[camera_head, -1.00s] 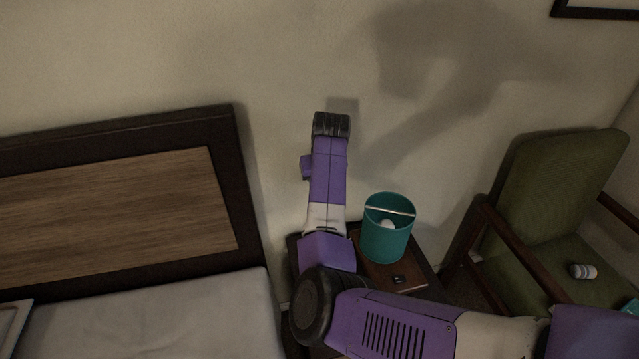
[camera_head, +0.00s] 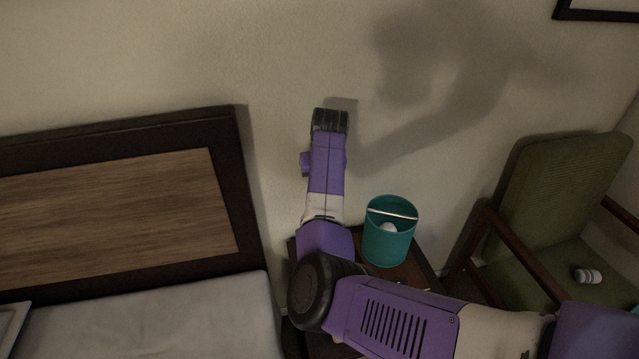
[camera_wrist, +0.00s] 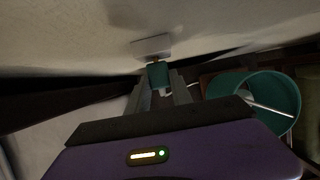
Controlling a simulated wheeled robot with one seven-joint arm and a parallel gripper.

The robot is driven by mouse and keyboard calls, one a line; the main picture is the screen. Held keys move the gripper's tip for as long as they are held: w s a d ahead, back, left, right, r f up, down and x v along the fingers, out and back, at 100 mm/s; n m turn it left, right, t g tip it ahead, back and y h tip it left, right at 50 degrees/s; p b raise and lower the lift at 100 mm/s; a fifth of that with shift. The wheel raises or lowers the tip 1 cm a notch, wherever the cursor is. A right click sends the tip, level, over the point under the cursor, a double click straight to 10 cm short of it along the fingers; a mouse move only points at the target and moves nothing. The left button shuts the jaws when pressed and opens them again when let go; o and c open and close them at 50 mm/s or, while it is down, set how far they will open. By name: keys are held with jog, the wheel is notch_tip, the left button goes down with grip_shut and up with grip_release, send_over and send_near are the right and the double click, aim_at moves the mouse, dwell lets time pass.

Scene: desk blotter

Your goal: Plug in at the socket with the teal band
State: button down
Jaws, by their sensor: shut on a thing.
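My gripper (camera_wrist: 160,92) is shut on a small teal block, which looks like the plug (camera_wrist: 158,74), at its fingertips in the wrist view. Just beyond it is a pale plate (camera_wrist: 152,46) on the wall, which looks like the socket. I cannot tell whether plug and plate touch, and I make out no separate teal band on the plate. In the head view my gripper (camera_head: 330,118) is close to the wall, above the nightstand; its own wrist and arm hide the plug and socket there.
The bed's dark headboard (camera_head: 225,190) is on the left.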

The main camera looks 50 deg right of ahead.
jog(key=shift+w+d, duration=0.2)
jog(key=shift+w, duration=0.15)
jog(key=c, duration=1.1)
grip_release()
jog(key=shift+o, duration=0.2)
jog(key=shift+r, duration=0.15)
jog(key=v, duration=0.7)
jog(key=shift+s+r+b, duration=0.2)
jog(key=shift+r+b, duration=0.05)
jog(key=shift+b, duration=0.05)
jog(key=shift+a, duration=0.15)
